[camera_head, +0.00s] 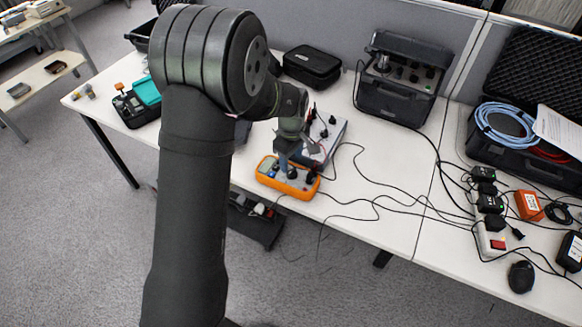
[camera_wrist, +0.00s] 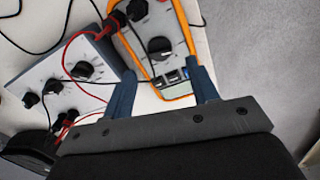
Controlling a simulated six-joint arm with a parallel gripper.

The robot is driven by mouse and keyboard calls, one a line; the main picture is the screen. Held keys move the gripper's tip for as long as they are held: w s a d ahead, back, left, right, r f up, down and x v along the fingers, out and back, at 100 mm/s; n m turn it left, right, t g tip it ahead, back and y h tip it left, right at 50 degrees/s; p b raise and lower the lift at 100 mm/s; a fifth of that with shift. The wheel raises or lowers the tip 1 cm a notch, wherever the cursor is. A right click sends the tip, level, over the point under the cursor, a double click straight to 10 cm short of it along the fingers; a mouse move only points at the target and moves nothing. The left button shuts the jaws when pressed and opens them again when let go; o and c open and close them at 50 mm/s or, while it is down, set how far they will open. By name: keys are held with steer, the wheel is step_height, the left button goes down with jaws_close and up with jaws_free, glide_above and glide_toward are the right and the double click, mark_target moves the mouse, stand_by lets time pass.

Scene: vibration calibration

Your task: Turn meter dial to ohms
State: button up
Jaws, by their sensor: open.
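The orange-edged meter (camera_head: 269,178) lies on the white table in front of a grey box. In the wrist view the meter (camera_wrist: 186,28) shows a grey face with a round black dial (camera_wrist: 160,48), and a red and a black plug stand at its far end. My gripper (camera_wrist: 161,70) is open and empty, with one blue-grey finger to each side of the meter's near end. The dial lies between and just beyond the fingertips in that view. I cannot tell the height gap. In the head view my gripper (camera_head: 285,152) is over the meter and partly hides it. The dial's setting is unreadable.
A grey control box (camera_wrist: 62,92) with black knobs stands close beside the meter, with red and black leads around it. Loose black cables cross the table (camera_head: 385,165) to the right. A black case (camera_head: 312,66) and a larger instrument case (camera_head: 398,88) stand behind.

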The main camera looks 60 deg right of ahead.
mark_target(291, 171)
step_height(291, 171, down, 5)
steer(key=shift+r, duration=0.1)
stand_by(0.3)
steer(key=c, duration=1)
